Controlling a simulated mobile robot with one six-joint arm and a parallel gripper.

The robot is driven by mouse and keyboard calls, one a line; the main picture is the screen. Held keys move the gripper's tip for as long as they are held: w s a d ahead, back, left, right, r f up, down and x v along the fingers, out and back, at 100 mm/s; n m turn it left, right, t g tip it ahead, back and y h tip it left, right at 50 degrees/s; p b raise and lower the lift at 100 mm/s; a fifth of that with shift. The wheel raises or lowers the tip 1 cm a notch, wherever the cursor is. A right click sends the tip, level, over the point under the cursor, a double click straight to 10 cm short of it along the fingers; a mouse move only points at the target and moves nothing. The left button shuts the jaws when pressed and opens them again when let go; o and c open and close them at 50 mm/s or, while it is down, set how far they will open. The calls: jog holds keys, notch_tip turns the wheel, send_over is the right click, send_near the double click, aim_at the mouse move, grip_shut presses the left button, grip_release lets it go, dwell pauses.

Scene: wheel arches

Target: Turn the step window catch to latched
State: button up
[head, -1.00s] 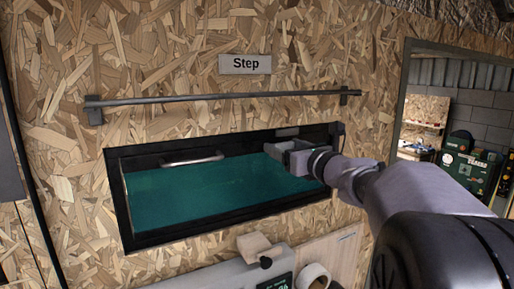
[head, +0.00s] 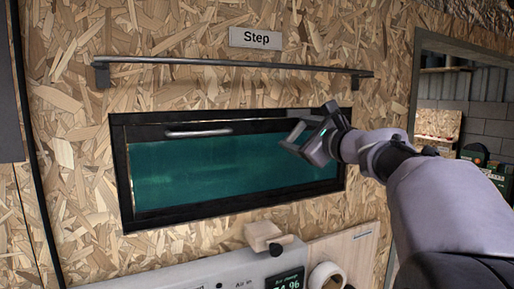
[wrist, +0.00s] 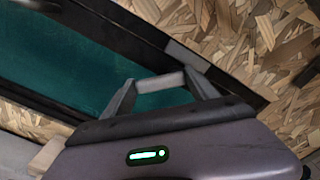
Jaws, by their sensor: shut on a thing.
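The step window (head: 235,170) has a teal pane in a black frame, under a "Step" sign (head: 256,38). A pale handle (head: 198,132) runs along its upper left. My gripper (head: 292,141) is at the window's upper right. In the wrist view its fingers stand apart, shut on a light grey bar between their tips, which looks like the catch (wrist: 161,82). A grey plate (wrist: 187,57) lies on the black frame just beyond. The fingers hide part of the catch, so I cannot tell whether it is latched.
A dark rail (head: 230,64) runs across the wall above the window. Below are a grey unit with a display (head: 287,281), a wooden block (head: 263,233) and a pale roll (head: 327,275). An opening in the wall is at the right.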

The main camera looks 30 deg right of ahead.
jog(key=shift+d+f+n+b, duration=0.2)
jog(key=shift+d+n+b, duration=0.1)
jog(key=shift+n+b, duration=1.2)
jog(key=shift+d+f+n+b, duration=0.2)
jog(key=shift+d+n+b, duration=0.1)
jog(key=shift+n+b, duration=1.2)
jog(key=shift+d+f+n+b, duration=0.2)
jog(key=shift+d+n+b, duration=0.1)
jog(key=shift+n+b, duration=1.2)
jog(key=shift+n, duration=0.3)
jog(key=o, duration=1.4)
jog(key=shift+c, duration=0.2)
jog(key=shift+r, duration=0.1)
jog(key=s+a+b, duration=0.1)
jog(key=s, duration=1.6)
jog(key=shift+s+b, duration=0.25)
jog(key=shift+b, duration=0.15)
